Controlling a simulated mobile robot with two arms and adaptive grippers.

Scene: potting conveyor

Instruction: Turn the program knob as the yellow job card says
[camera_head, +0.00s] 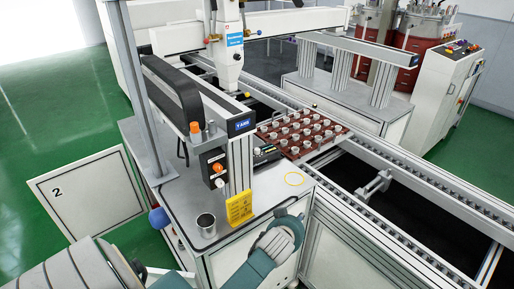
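The yellow job card (239,208) stands upright on the grey bench top near its front edge. Its dark printing is too small to read. Behind it, on the machine post, a dark control panel (207,160) carries an orange knob or button (217,168) and a pale round knob (219,183) below it. I cannot tell which of these is the program knob or where it points. Parts of my arms show at the bottom left and bottom centre, in front of the bench. The fingertips of neither gripper can be made out.
A metal cup (206,225) stands left of the card. A brown tray (337,142) of several small round parts sits on the conveyor (400,178). A white panel marked 2 (88,196) stands at left.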

